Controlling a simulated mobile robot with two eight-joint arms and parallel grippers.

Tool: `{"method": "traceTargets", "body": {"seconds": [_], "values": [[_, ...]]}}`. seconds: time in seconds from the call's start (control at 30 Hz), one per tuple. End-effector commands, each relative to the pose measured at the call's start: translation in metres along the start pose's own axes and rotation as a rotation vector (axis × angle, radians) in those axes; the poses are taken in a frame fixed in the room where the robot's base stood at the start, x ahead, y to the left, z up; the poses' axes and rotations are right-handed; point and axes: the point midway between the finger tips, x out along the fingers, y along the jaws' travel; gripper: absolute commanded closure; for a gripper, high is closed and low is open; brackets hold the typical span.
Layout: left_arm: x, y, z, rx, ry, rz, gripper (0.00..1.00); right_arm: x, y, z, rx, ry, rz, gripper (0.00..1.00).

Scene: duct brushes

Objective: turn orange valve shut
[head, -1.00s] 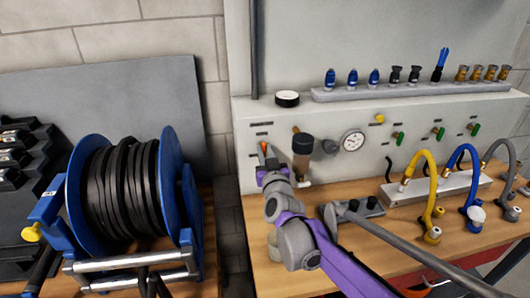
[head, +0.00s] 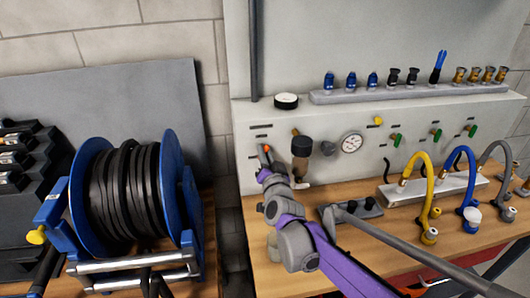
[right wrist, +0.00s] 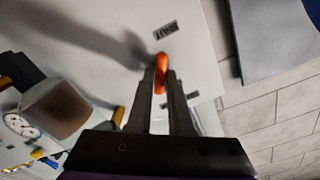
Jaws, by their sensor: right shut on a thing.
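The orange valve handle (head: 266,148) is at the left end of the grey wall panel, above the wooden bench. In the right wrist view the orange handle (right wrist: 161,68) stands between the two dark fingertips of my right gripper. My right gripper (head: 265,160) is shut on it, with the arm coming up from the lower right. In the right wrist view the fingers (right wrist: 162,82) hold the handle on both sides, and a small dark label lies just beyond it. The valve's body is mostly hidden behind the gripper. My left gripper is not in view.
Green-handled valves (head: 396,139) are further right. Yellow, blue and grey hoses (head: 428,185) stand on the bench. A blue hose reel (head: 172,185) is at left.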

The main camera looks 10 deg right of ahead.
Motion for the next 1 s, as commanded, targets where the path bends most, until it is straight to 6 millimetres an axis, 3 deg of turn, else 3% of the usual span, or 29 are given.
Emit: {"method": "traceTargets", "body": {"seconds": [1.0], "values": [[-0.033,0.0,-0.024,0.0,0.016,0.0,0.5,0.0,0.004,0.001,0.893,0.0,0.0,1.0]]}}
